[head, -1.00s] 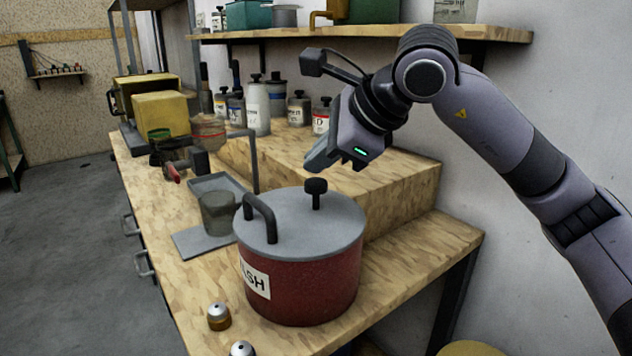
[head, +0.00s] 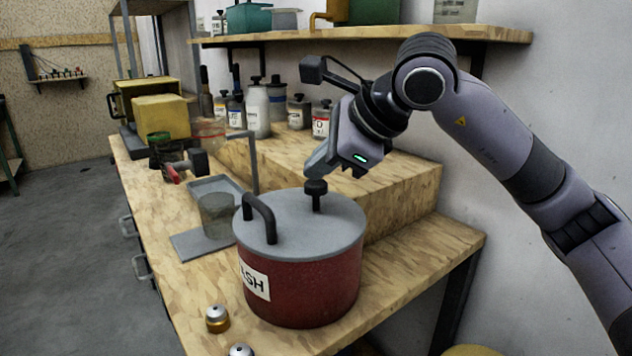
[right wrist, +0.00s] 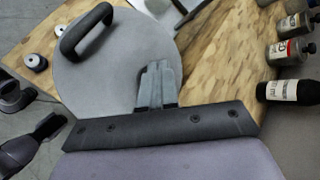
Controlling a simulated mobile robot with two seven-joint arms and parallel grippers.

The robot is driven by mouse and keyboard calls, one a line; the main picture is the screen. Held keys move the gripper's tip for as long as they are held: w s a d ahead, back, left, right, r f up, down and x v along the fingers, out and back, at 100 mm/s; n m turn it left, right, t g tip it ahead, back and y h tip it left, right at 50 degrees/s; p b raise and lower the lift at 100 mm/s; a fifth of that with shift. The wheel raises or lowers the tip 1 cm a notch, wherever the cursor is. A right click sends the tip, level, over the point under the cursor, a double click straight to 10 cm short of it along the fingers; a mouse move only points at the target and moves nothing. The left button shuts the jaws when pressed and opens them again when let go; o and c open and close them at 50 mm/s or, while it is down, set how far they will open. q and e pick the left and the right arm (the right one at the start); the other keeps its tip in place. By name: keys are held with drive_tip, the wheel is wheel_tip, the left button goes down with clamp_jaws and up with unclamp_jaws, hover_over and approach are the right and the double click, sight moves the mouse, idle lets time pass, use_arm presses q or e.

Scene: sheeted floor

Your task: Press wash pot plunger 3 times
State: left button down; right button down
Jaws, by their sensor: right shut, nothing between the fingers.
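The wash pot (head: 305,285) is dark red with a grey lid and a white label, and stands on the wooden bench. A black plunger knob (head: 316,188) rises from its lid, beside a black arched handle (head: 262,215). My right gripper (head: 312,170) is shut and empty, with its fingertips right at the top of the knob; I cannot tell for sure whether they touch. In the right wrist view the shut fingers (right wrist: 158,75) lie over the grey lid (right wrist: 110,65) and hide the knob. My left gripper is not in the head view.
A grey cup (head: 217,215) on a tray stands left of the pot. Two small metal-topped pieces (head: 217,318) sit at the front edge. A raised wooden step (head: 400,190) and several bottles (head: 257,108) are behind. A shelf (head: 400,34) runs above.

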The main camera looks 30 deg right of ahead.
sight(320, 184)
drive_tip(key=shift+f+b, duration=0.8)
drive_tip(key=shift+f, duration=0.25)
idle(0.4)
drive_tip(key=shift+r, duration=0.1)
drive_tip(key=shift+r+p, duration=1.3)
drive_tip(key=shift+r, duration=0.3)
wheel_tip(320, 184, up, 5)
drive_tip(key=p, duration=0.4)
drive_tip(key=shift+r, duration=0.1)
idle(0.5)
idle(1.6)
